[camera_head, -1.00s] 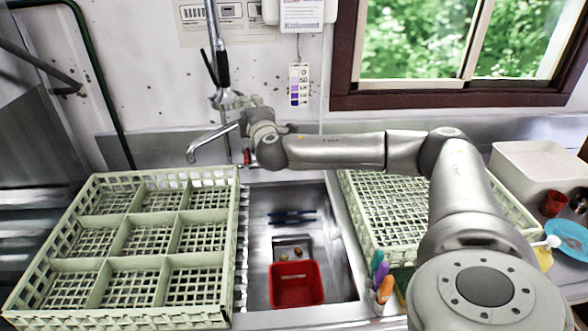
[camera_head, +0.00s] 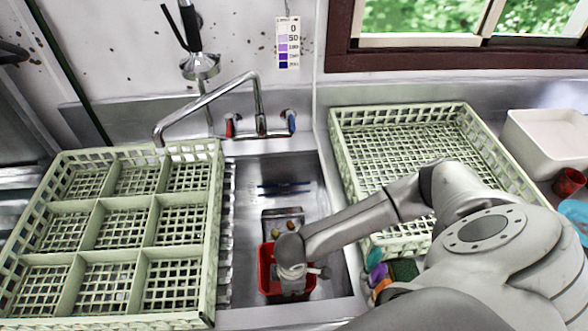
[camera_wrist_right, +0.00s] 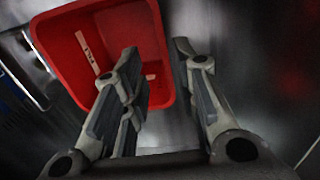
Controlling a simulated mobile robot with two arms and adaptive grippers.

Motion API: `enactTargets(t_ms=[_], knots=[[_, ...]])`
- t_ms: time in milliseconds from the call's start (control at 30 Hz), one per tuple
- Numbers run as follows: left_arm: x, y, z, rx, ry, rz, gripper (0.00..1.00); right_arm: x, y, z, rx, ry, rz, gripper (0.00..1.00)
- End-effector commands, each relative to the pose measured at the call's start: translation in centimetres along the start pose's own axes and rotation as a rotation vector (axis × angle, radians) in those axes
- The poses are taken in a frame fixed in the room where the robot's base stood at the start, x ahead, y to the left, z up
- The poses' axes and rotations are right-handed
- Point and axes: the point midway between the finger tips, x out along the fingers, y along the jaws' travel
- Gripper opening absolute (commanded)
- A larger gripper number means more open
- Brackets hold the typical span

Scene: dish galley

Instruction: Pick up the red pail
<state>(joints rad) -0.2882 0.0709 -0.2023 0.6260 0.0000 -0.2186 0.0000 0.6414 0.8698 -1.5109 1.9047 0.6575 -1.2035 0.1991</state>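The red pail (camera_head: 265,272) sits in the front part of the steel sink, partly hidden under my right wrist. My right gripper (camera_head: 296,286) is at the pail from above, its fingers mostly hidden in the head view. In the right wrist view, the pail (camera_wrist_right: 85,45) opens toward the camera. The right gripper (camera_wrist_right: 158,50) is open there, with one finger over the pail's inside and the other beyond its right wall, so that wall lies between them. I cannot tell whether either finger touches it. My left gripper is in neither current view.
A green divided rack (camera_head: 112,248) stands left of the sink (camera_head: 322,215), and another green rack (camera_head: 345,140) stands right of it. A faucet (camera_head: 210,97) arches over the sink's back. Small brown lumps (camera_head: 290,225) lie behind the pail.

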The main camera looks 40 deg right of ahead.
Motion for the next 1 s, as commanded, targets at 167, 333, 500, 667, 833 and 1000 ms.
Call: enactTargets(t_ms=[167,333,500,667,833,1000], knots=[[-0.2,-0.4,1.2,0.002,-0.017,-0.005,0.40,2.4,-0.2,0.0,0.001,-0.003,-0.006,0.28],[-0.3,-1.1,2.9,0.004,-0.043,-0.013,0.40,4.6,-0.1,0.0,0.000,-0.001,-0.004,0.28],[-0.3,-1.2,2.8,0.003,-0.041,-0.014,0.40,5.4,-0.1,0.0,0.000,-0.001,-0.002,0.28],[-0.7,-0.8,1.4,0.000,-0.021,-0.009,0.40,6.5,0.1,-0.1,-0.001,-0.001,-0.002,0.28],[-1.1,-0.2,0.5,-0.002,-0.007,-0.003,0.40,8.6,0.3,-0.1,-0.001,-0.001,-0.001,0.28],[-1.0,-0.2,0.6,-0.002,-0.010,-0.003,0.40,10.2,0.3,0.0,0.000,-0.002,-0.002,0.28]])
